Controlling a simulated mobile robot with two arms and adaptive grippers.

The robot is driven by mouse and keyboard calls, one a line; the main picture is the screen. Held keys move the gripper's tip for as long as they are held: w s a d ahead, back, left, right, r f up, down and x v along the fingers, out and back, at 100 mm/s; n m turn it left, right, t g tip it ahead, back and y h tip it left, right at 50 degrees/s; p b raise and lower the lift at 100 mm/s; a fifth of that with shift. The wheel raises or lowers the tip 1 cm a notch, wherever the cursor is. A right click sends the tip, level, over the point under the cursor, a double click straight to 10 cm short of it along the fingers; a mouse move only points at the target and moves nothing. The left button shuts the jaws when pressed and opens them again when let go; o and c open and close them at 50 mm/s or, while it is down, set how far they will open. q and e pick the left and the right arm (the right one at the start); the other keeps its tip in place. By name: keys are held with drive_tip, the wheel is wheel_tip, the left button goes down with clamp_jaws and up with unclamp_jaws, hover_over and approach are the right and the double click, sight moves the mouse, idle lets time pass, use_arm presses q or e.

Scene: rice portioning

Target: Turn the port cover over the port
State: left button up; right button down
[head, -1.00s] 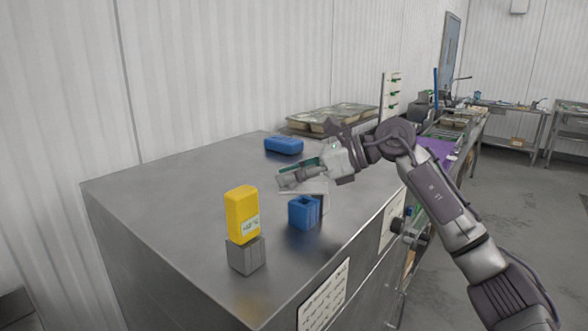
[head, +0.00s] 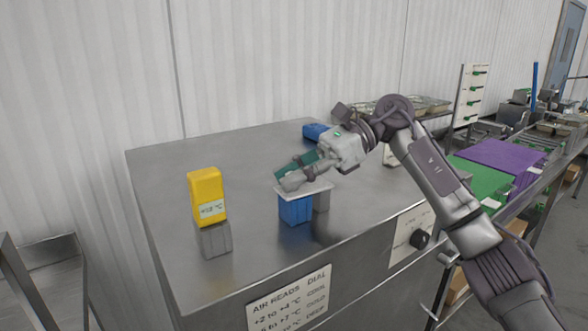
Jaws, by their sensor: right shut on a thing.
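The port looks like a blue square block (head: 295,209) on top of the steel cabinet (head: 260,250). The port cover is a thin pale plate (head: 319,188) that lies across the top of the port and hides its opening. A short grey post (head: 322,201) stands beside the port, under the plate's right part. My right gripper (head: 290,181) is shut at the plate, its fingers just above the port. The exact contact between fingers and plate is hard to make out. My left gripper is not in view.
A yellow unit (head: 206,195) with a small display stands on a grey block (head: 215,240) to the left. A blue object (head: 315,132) lies behind my gripper. A dial (head: 420,239) and a printed label (head: 289,298) are on the cabinet front.

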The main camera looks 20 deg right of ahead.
drive_tip(key=shift+s+n+g, duration=0.2)
drive_tip(key=shift+n+g, duration=0.3)
drive_tip(key=shift+g, duration=0.1)
drive_tip(key=c, duration=1)
unclamp_jaws()
drive_tip(key=shift+o, duration=0.2)
drive_tip(key=shift+d, duration=0.1)
drive_tip(key=v, duration=1.2)
